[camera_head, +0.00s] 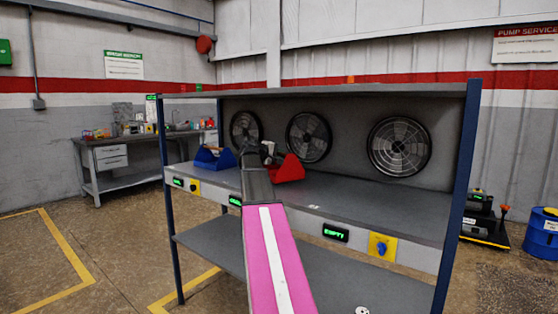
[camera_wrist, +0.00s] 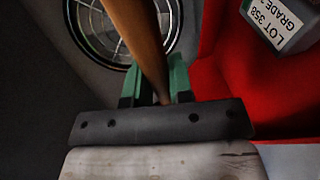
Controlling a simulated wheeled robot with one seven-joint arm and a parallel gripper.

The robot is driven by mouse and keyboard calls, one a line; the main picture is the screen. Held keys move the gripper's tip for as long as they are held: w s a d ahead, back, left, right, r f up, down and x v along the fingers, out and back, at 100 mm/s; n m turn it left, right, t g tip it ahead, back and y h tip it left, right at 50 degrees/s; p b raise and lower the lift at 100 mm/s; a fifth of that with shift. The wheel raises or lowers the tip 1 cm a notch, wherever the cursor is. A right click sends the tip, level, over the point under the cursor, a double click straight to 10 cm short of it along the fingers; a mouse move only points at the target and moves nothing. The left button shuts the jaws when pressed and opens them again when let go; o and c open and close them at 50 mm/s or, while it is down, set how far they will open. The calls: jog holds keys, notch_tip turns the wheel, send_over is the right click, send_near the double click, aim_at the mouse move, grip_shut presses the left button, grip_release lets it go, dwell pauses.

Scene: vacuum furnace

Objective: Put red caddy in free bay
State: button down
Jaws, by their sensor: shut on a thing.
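The red caddy (camera_head: 291,169) is at the middle bay of the shelf unit, partly hidden behind my arm. In the wrist view its red wall (camera_wrist: 220,75) fills the right side, and a grey box with a "LOT 358" label (camera_wrist: 278,22) shows inside it. My gripper (camera_wrist: 155,88) has its green fingers shut on the caddy's brown handle (camera_wrist: 135,30). I cannot tell whether the caddy rests on the shelf or hangs just above it. The right bay (camera_head: 385,190) is bare, and a green display reading "EMPTY" (camera_head: 335,233) is on its front edge.
A blue caddy (camera_head: 214,157) stands in the left bay. Round fans (camera_head: 399,146) line the back panel behind the bays. A blue post (camera_head: 461,190) bounds the right side, and a top shelf (camera_head: 330,89) overhangs the bays. A yellow switch plate (camera_head: 382,247) is on the front edge.

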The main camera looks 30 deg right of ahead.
jog(key=shift+f, duration=1)
jog(key=shift+f, duration=0.1)
jog(key=c, duration=1)
grip_release()
jog(key=v, duration=1.2)
